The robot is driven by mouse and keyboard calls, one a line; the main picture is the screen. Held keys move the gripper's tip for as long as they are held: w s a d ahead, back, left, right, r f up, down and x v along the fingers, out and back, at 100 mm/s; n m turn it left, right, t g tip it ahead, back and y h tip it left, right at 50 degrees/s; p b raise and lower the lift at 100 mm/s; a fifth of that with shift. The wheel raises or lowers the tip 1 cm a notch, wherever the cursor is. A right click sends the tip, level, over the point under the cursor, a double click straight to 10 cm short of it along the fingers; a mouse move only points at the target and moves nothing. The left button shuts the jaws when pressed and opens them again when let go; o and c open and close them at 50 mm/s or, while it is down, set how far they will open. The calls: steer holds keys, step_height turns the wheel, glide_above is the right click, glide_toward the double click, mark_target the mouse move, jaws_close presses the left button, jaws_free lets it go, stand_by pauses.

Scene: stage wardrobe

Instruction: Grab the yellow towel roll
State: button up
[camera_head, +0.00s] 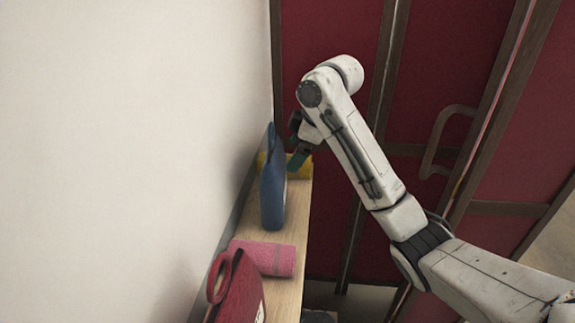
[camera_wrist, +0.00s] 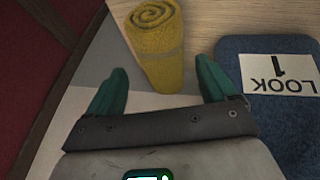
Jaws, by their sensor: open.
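The yellow towel roll (camera_wrist: 156,50) lies on the wooden shelf in the wrist view, its spiral end showing. In the head view it is a small yellow patch (camera_head: 299,171) at the far end of the shelf, partly hidden by the blue bag and my gripper. My gripper (camera_wrist: 160,85) is open and empty, its two green fingers pointing toward the roll. The roll's near end shows between the fingers in the picture; I cannot tell how deep it sits between them. In the head view my gripper (camera_head: 298,160) is at the far end of the shelf.
A blue bag (camera_head: 272,190) stands close to my gripper; its label "LOOK 1" (camera_wrist: 279,74) shows beside the right finger. A pink towel roll (camera_head: 265,258) and a red bag (camera_head: 238,290) are nearer on the shelf (camera_head: 289,215). A white wall (camera_head: 120,130) borders its left side.

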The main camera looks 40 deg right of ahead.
steer(key=shift+x, duration=2.25)
steer(key=c, duration=0.8)
